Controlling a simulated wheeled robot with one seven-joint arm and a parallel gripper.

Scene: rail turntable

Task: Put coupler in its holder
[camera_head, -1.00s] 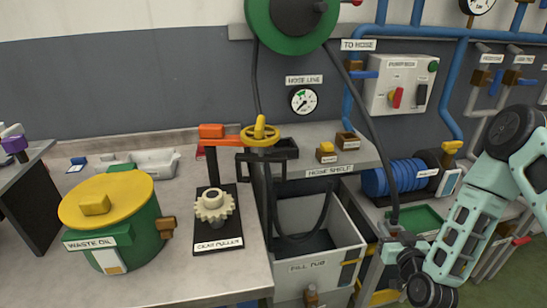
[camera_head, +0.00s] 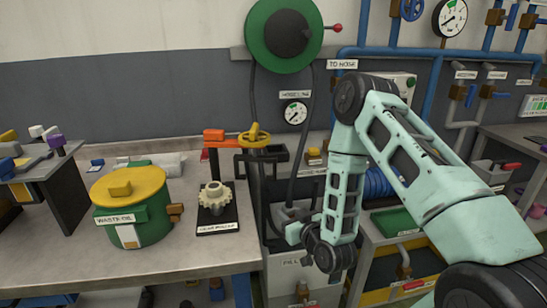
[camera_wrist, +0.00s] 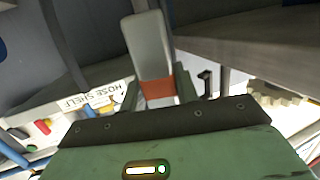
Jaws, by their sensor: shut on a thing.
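My gripper (camera_wrist: 158,92) is shut on a grey piece with an orange-red band, seemingly the coupler (camera_wrist: 150,45), in the wrist view. In the head view my gripper (camera_head: 293,233) is low in front of the pull tub, and the coupler is too small there to make out clearly. A dark hose hangs from the green reel (camera_head: 285,32) down toward my gripper. No holder is labelled as the coupler's. A black bracket (camera_head: 262,157) stands by the yellow handwheel (camera_head: 255,137), left of and above my gripper.
The gear puller (camera_head: 216,207) and waste oil drum (camera_head: 130,205) stand on the bench to the left. The tub (camera_head: 285,262) is below my gripper. The hose shelf's label (camera_wrist: 90,95) shows in the wrist view. A green tray (camera_head: 398,222) lies right of my arm.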

